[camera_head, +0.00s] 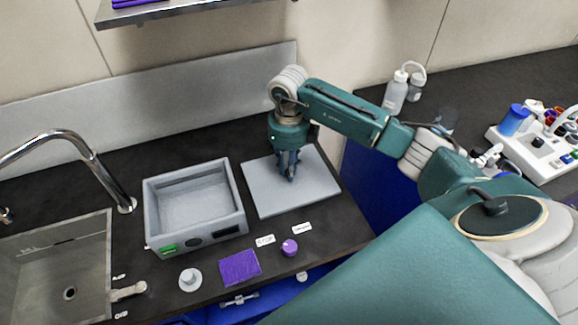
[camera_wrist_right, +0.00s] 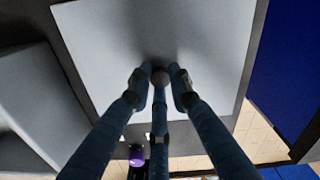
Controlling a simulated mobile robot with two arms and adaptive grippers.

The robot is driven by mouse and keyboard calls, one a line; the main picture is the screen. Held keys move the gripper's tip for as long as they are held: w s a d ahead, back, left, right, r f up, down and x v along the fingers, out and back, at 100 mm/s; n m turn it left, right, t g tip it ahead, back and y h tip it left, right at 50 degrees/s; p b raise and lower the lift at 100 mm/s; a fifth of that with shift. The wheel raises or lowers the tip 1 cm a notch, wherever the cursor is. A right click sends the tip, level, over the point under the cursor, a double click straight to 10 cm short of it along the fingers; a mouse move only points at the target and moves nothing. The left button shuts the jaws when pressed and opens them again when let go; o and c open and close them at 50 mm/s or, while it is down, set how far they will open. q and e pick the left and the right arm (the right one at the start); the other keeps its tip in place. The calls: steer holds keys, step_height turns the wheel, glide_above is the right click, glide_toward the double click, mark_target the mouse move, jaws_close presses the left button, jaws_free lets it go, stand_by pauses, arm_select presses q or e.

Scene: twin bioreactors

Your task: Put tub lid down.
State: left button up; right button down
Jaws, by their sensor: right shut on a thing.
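The tub lid (camera_head: 308,196) is a flat grey plate at the dark counter, just right of the tub. My right gripper (camera_head: 288,175) points down at the middle of the lid and is shut on its small knob. In the right wrist view the fingers (camera_wrist_right: 160,80) close around the dark round knob, with the pale lid (camera_wrist_right: 105,45) filling the background. I cannot tell whether the lid touches the counter. The open grey tub (camera_head: 240,205) stands beside the lid and looks empty. My left gripper is not in view.
A sink (camera_head: 85,260) with a tall faucet (camera_head: 75,150) is at the left. A purple pad (camera_head: 240,267), a purple knob (camera_head: 289,247), a grey knob (camera_head: 190,279) and small labels lie along the front. Bottles (camera_head: 396,92) and a white rack (camera_head: 540,150) stand at the right.

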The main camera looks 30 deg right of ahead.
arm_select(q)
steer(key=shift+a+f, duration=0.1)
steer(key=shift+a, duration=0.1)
arm_select(e)
steer(key=c, duration=2)
jaws_free()
steer(key=shift+f, duration=0.2)
steer(key=o, duration=0.4)
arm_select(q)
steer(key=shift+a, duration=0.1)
arm_select(e)
steer(key=shift+r, duration=0.1)
steer(key=shift+r, duration=0.1)
arm_select(q)
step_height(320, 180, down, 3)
steer(key=b, duration=0.3)
arm_select(e)
step_height(320, 180, up, 12)
steer(key=shift+r, duration=0.1)
